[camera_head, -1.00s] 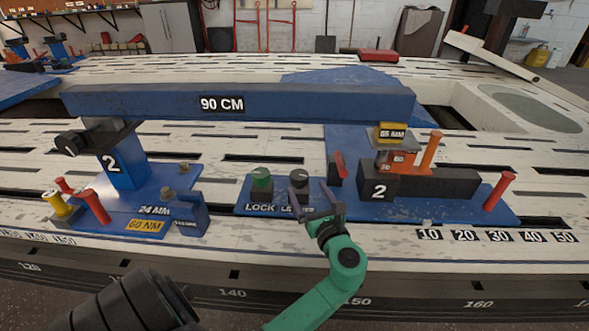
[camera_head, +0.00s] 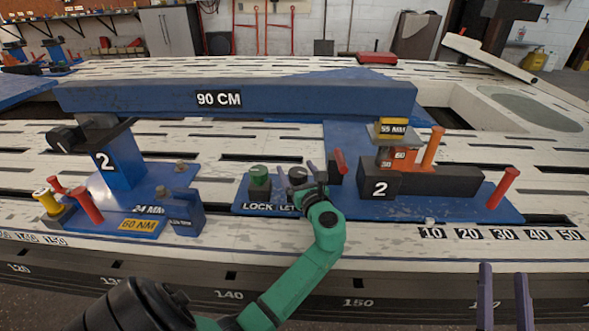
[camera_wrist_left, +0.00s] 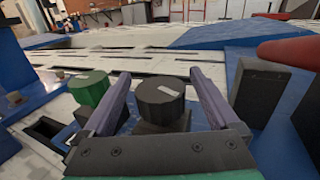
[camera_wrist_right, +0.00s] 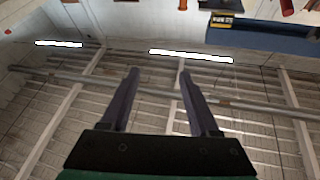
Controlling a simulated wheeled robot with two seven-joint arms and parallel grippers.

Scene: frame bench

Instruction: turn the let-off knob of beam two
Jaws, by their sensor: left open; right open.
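The dark let-off knob (camera_head: 297,174) stands on the blue base plate of beam two, beside the green lock knob (camera_head: 259,177). The label under it is partly hidden by my left gripper (camera_head: 299,175). In the left wrist view the dark knob (camera_wrist_left: 160,99), with a pale mark on top, shows between the two purple fingers; they are open, one on each side, with gaps visible. The green knob (camera_wrist_left: 90,88) is outside the left finger. The blue beam (camera_head: 300,98), marked 90 CM, spans behind. My right gripper (camera_head: 503,272) is open and empty at the lower right.
A red lever (camera_head: 340,161) stands close to the right of the let-off knob. A dark block (camera_head: 430,181) marked 2, an orange post (camera_head: 433,147) and a red post (camera_head: 503,188) are further right. A blue post (camera_head: 119,168) marked 2 is at left.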

